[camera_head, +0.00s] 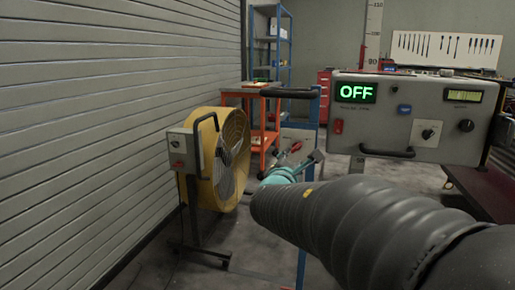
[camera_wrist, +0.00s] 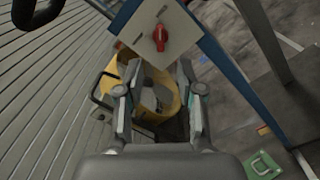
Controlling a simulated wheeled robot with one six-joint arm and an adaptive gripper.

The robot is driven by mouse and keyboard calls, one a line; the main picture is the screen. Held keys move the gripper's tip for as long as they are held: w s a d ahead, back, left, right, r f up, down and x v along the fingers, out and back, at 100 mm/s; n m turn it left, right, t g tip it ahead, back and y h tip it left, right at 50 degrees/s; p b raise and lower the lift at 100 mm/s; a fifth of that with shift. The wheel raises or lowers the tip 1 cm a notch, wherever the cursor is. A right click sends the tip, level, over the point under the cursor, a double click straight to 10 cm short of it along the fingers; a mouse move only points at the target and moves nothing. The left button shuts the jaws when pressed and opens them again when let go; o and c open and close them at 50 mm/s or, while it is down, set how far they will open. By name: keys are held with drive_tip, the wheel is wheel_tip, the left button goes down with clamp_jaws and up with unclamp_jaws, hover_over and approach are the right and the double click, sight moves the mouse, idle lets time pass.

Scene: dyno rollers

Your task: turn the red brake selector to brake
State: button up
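The red brake selector (camera_wrist: 160,37) is a small red knob on a pale square panel (camera_wrist: 184,32), at the top of the wrist view. Its handle looks roughly upright in that picture; the marks around it are too small to read. In the head view the selector (camera_head: 295,147) shows as a small red spot on the grey panel (camera_head: 299,134), partly behind my gripper (camera_head: 303,157). In the wrist view my gripper (camera_wrist: 158,72) is open, with an empty gap between its fingers. The selector lies beyond the fingertips, apart from them.
A blue post (camera_wrist: 222,62) carries the panel. A yellow drum fan (camera_head: 205,160) stands left of it, near the shuttered wall (camera_head: 110,120). A grey console (camera_head: 400,125) at right shows a green "OFF" display (camera_head: 356,92). An orange cart (camera_head: 262,125) stands behind.

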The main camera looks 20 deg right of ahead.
sight(297, 148)
drive_tip(key=p+x, duration=0.1)
drive_tip(key=x, duration=0.9)
clamp_jaws()
